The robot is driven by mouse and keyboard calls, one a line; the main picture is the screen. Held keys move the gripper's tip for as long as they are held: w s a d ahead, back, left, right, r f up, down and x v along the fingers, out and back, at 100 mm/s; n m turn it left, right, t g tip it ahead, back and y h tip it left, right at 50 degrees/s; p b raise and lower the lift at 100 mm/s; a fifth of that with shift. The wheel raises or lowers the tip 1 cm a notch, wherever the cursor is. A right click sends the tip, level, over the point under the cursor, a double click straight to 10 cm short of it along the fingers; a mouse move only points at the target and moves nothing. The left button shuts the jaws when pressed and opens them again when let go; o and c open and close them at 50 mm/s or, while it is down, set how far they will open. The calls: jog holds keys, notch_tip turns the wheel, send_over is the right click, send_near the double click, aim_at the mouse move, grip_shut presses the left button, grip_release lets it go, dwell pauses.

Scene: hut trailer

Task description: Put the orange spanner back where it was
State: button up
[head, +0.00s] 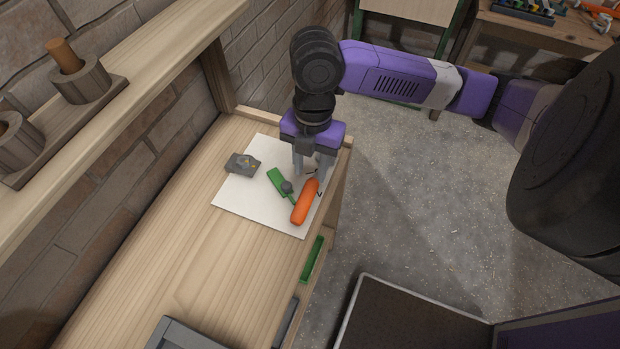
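An orange-handled tool (304,203), which I take for the orange spanner, lies on a white sheet (238,198) on the wooden bench. Its far end is close to my fingers and partly hidden. My gripper (312,174) points down over the far right part of the sheet. Its two grey fingers are apart with a gap between them, near the orange tool's far end. I cannot tell whether they touch the tool. A green tool (278,183) with a grey round part (287,187) lies just left of the orange one.
A small grey block (243,164) sits at the sheet's left edge. A green tray-like piece (313,260) is at the bench's right edge. A shelf (165,50) with wooden holders (80,82) runs along the brick wall. Another bench (545,35) with tools stands far right. The near bench top is mostly clear.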

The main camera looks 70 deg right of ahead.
aim_at(312, 183)
notch_tip(312, 183, up, 6)
jog(key=shift+d, duration=0.25)
dwell(0.6)
